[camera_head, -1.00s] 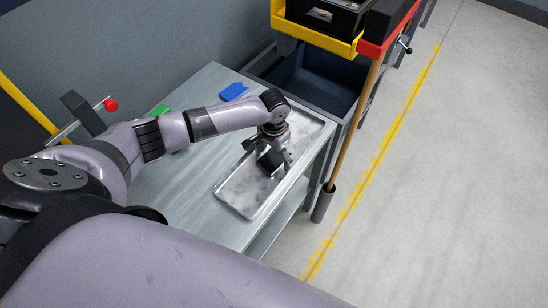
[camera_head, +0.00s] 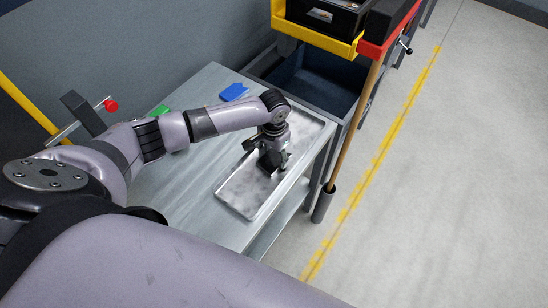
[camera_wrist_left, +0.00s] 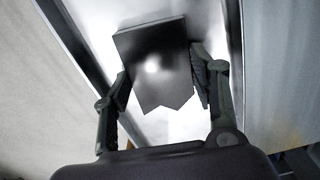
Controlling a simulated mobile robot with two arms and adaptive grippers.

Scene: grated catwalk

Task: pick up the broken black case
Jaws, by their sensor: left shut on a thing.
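The broken black case (camera_wrist_left: 155,62) shows in the left wrist view as a dark, glossy flat piece with a jagged, notched lower edge. My left gripper (camera_wrist_left: 162,85) is shut on it, with one finger against each side. In the head view my left gripper (camera_head: 272,161) points down over the metal tray (camera_head: 238,199), and the case is mostly hidden by the gripper there. I cannot tell whether the case still touches the tray. My right gripper is not in view.
The tray lies on a grey metal table (camera_head: 190,205). A blue piece (camera_head: 234,92) and a green piece (camera_head: 160,110) lie near the table's back edge. A dark bin (camera_head: 318,85), a yellow shelf (camera_head: 312,35) and a wooden handle (camera_head: 356,120) stand beyond the table.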

